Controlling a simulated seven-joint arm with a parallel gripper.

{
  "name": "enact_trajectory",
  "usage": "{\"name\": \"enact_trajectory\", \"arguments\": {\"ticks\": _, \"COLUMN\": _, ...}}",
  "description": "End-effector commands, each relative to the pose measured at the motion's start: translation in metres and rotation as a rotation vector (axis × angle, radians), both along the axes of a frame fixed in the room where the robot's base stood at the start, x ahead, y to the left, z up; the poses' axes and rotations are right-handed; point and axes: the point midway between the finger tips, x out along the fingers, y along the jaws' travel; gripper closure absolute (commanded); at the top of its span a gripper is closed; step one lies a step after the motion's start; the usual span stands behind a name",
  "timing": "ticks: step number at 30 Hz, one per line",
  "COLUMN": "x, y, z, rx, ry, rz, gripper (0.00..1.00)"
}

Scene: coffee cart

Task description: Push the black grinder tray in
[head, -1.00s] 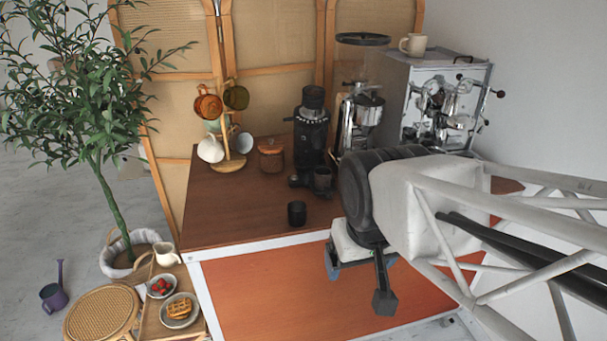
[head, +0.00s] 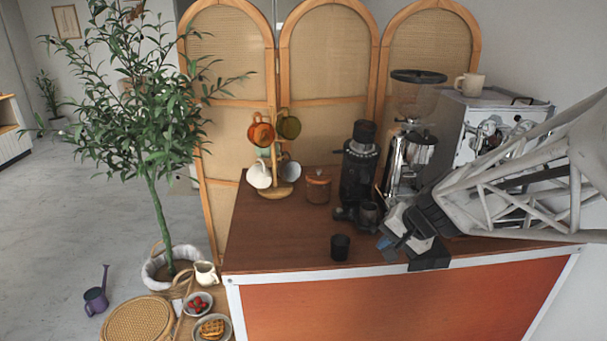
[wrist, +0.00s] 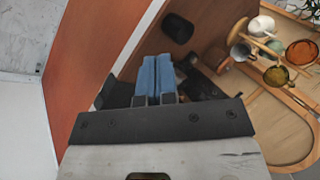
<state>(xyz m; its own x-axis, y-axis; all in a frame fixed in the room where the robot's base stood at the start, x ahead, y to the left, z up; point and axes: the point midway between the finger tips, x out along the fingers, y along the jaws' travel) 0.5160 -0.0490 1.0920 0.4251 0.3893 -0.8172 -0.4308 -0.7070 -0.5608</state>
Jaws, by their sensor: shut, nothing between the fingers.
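The black grinder (head: 360,165) stands upright on the brown counter, left of the chrome grinder. Its low black tray area (head: 346,214) shows at the base, with a dark cup (head: 369,212) beside it; how far the tray sticks out is unclear. My gripper (head: 386,243) is shut and empty, just right of and in front of the grinder base, above the counter's front part. In the wrist view my blue fingertips (wrist: 157,60) are together, and dark grinder parts (wrist: 205,84) show beside and behind them, partly hidden. I cannot tell whether they touch.
A small black cup (head: 340,247) stands on the counter (head: 275,245) left of my gripper. A chrome grinder (head: 408,165) and the espresso machine (head: 475,135) stand behind my arm. A wooden jar (head: 318,187) and mug tree (head: 277,190) are at the left. The counter's front left is clear.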

Motion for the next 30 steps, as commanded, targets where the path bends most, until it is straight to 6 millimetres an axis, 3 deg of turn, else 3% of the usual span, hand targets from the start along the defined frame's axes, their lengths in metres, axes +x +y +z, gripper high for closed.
{"name": "enact_trajectory", "arguments": {"ticks": 6, "x": 0.060, "y": -0.057, "z": -0.034, "rx": 0.138, "ry": -0.041, "rz": -0.229, "gripper": 1.00}}
{"name": "enact_trajectory", "arguments": {"ticks": 13, "x": 0.097, "y": -0.107, "z": -0.064, "rx": 0.223, "ry": -0.076, "rz": -0.411, "gripper": 1.00}}
{"name": "enact_trajectory", "arguments": {"ticks": 18, "x": 0.105, "y": -0.122, "z": -0.072, "rx": 0.244, "ry": -0.087, "rz": -0.464, "gripper": 1.00}}
{"name": "enact_trajectory", "arguments": {"ticks": 30, "x": 0.106, "y": -0.122, "z": -0.073, "rx": 0.245, "ry": -0.087, "rz": -0.466, "gripper": 1.00}}
